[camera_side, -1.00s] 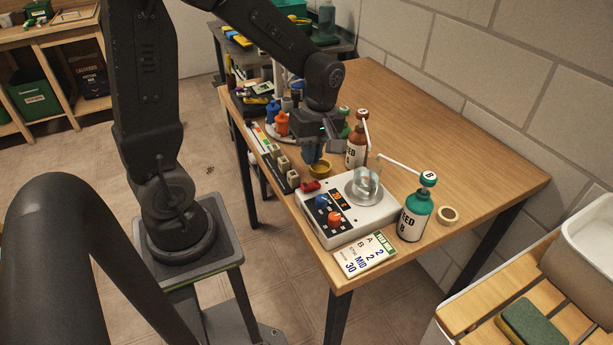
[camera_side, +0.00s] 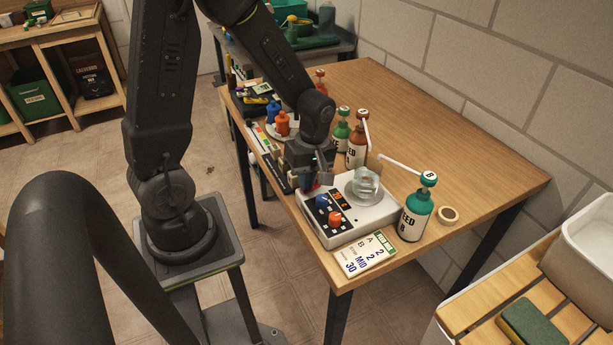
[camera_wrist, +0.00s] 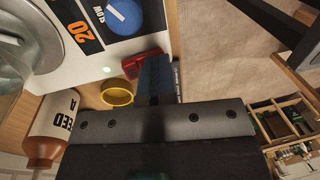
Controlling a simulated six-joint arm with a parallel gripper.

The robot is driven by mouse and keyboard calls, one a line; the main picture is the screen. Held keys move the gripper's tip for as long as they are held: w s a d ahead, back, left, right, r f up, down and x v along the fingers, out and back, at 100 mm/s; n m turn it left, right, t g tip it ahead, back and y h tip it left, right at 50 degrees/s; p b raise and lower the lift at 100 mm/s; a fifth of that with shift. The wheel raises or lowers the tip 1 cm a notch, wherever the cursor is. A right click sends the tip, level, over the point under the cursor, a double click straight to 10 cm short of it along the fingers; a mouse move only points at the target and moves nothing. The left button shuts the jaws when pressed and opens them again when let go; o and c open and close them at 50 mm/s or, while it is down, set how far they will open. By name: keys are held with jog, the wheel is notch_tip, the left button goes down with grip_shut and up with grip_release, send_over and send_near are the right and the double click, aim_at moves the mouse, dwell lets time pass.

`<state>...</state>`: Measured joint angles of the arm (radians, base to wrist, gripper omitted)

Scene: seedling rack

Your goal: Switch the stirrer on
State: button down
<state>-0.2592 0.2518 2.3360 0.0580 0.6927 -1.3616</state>
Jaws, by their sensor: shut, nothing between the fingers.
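The stirrer is a white box (camera_side: 372,213) on the table, with a glass beaker (camera_side: 367,182) on its round plate. It has a blue knob (camera_side: 322,201), an orange knob (camera_side: 335,218) and an orange-lit display (camera_wrist: 83,32).
A yellow cup (camera_wrist: 116,93) stands close beside the stirrer and my fingers. A label card (camera_side: 364,253) lies in front.

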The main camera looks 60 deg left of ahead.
jog(key=shift+s+f, duration=0.55)
jog(key=shift+w+r, duration=0.25)
jog(key=shift+w, duration=0.5)
jog(key=shift+r, duration=0.4)
notch_tip(320, 180, up, 14)
jog(key=s, duration=0.3)
jog(key=s+d+r+m+t, duration=0.2)
jog(key=d+m+t, duration=0.1)
jog(key=m, duration=0.6)
jog(key=s+d+r+m+t, duration=0.2)
jog(key=d+r+m+t, duration=0.1)
jog(key=m, duration=0.6)
jog(key=shift+s+d+r+t, duration=0.3)
jog(key=shift+d+t, duration=0.3)
jog(key=shift+d, duration=0.3)
